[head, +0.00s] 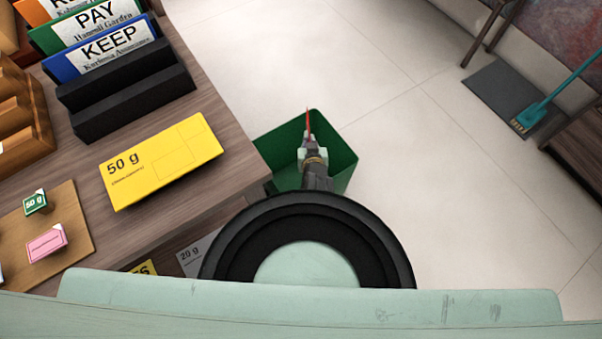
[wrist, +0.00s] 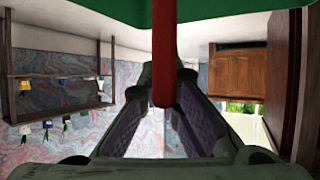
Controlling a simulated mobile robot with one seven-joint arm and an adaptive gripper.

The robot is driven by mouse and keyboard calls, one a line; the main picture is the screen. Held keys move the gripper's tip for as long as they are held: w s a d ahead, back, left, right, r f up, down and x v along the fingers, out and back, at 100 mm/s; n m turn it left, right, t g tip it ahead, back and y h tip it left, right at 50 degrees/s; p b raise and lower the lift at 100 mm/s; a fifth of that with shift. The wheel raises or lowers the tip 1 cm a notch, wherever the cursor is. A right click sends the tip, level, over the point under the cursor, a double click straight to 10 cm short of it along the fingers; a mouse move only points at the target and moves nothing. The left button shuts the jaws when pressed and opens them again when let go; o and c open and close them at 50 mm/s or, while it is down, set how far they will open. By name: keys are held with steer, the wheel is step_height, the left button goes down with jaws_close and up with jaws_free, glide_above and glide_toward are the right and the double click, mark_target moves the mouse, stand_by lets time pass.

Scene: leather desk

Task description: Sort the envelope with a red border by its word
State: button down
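The red-bordered envelope (head: 309,124) shows edge-on as a thin red strip standing up from my gripper (head: 312,156). In the wrist view, the envelope (wrist: 163,45) is a red upright bar between the fingertips of my gripper (wrist: 165,78). The fingers close on it from both sides. Its face and word are hidden from both cameras. My gripper and the envelope are over the green bin (head: 343,165) on the floor beside the desk. On the desk, a blue divider labelled KEEP (head: 110,46) and a green one labelled PAY (head: 95,18) stand at the upper left.
A black rack (head: 135,95) stands in front of KEEP. A yellow 50 g parcel (head: 160,160) lies near the desk edge. The floor right of the bin is clear.

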steer(key=shift+f+b, duration=1.65)
steer(key=shift+f, duration=0.65)
steer(key=c, duration=1.7)
jaws_free()
step_height(320, 180, up, 10)
steer(key=shift+r, duration=0.1)
